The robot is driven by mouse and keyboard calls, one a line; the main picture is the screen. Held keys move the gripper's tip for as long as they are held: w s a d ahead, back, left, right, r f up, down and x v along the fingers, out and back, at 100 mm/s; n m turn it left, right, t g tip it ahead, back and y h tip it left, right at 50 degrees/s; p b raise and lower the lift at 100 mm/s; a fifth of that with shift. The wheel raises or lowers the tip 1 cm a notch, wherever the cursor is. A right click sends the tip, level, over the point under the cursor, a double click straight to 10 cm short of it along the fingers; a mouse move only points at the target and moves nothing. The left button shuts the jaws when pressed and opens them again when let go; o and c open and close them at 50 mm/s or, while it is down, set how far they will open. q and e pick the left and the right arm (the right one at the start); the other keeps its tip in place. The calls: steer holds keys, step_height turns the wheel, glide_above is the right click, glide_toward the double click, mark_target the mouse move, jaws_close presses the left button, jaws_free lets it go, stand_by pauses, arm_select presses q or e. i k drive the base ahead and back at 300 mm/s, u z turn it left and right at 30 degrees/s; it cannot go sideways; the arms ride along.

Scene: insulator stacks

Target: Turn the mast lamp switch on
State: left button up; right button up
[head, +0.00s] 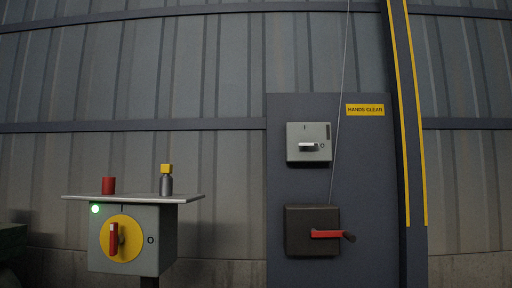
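No label in view reads mast lamp. A light grey switch box (295,156) is fixed on a dark panel; its pale handle (309,147) lies level, pointing right toward an O mark, with an I mark above. A second switch is on a grey box (151,257) at lower left: a red handle (113,239) on a yellow disc (131,230) stands upright, with an I mark above and an O at the right. A green light (95,209) glows on that box. I cannot tell from marks which is the mast lamp's. Neither gripper is in view.
A dark box (300,220) with a red crank (327,234) sits below the grey switch box. A thin cable (341,100) rises from it. A yellow HANDS CLEAR sign (365,110) is nearby.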

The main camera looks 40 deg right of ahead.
mark_target(306, 145)
steer(key=z, duration=0.9)
steer(key=i, duration=0.1)
steer(key=u, duration=1.7)
steer(key=k, duration=1.25)
steer(key=z, duration=0.9)
steer(key=i, duration=1.35)
steer(key=z, duration=0.1)
